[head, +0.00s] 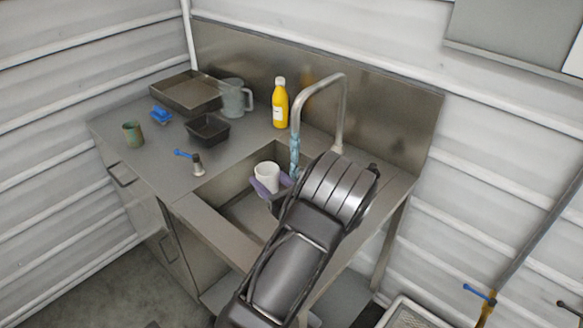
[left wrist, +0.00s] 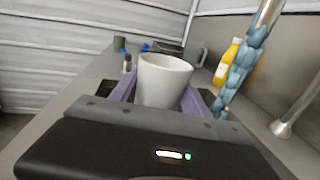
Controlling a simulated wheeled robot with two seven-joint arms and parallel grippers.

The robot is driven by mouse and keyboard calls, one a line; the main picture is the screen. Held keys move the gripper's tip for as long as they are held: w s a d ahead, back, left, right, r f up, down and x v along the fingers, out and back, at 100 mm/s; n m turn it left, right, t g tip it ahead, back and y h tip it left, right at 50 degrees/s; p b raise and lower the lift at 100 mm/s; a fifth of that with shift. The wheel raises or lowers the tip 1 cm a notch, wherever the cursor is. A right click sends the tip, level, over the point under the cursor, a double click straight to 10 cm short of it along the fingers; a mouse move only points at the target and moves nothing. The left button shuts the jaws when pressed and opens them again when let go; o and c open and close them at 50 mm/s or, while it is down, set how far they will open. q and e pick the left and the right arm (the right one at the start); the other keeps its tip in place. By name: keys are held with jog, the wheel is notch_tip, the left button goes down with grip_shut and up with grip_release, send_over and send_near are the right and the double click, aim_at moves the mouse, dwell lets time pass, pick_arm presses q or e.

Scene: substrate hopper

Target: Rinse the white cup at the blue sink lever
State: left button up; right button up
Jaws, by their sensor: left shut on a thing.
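The white cup (head: 267,177) is upright over the sink basin (head: 236,212) in the head view. My left gripper (head: 270,186), with purple fingers, is shut on it, one finger on each side. In the left wrist view the cup (left wrist: 163,80) stands between the fingers, its rim up. Blue-tinted water (head: 294,155) runs from the curved faucet (head: 322,82), just to the right of the cup and apart from it in the picture. The blue sink lever (head: 184,154) sits on a small post on the counter left of the basin. My right gripper is not seen.
On the counter stand a yellow bottle (head: 280,103), a grey pitcher (head: 235,98), a dark tray (head: 208,129), a large metal pan (head: 187,91), a blue item (head: 160,115) and a green cup (head: 133,134). Another blue lever (head: 479,292) is on a pipe at right.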

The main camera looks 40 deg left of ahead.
aim_at(258, 177)
pick_arm(q)
jog(key=s+r+p, duration=0.2)
jog(key=s+r, duration=0.1)
jog(key=shift+a, duration=0.15)
jog(key=shift+s+p, duration=0.3)
jog(key=shift+p, duration=0.05)
jog(key=shift+w, duration=0.1)
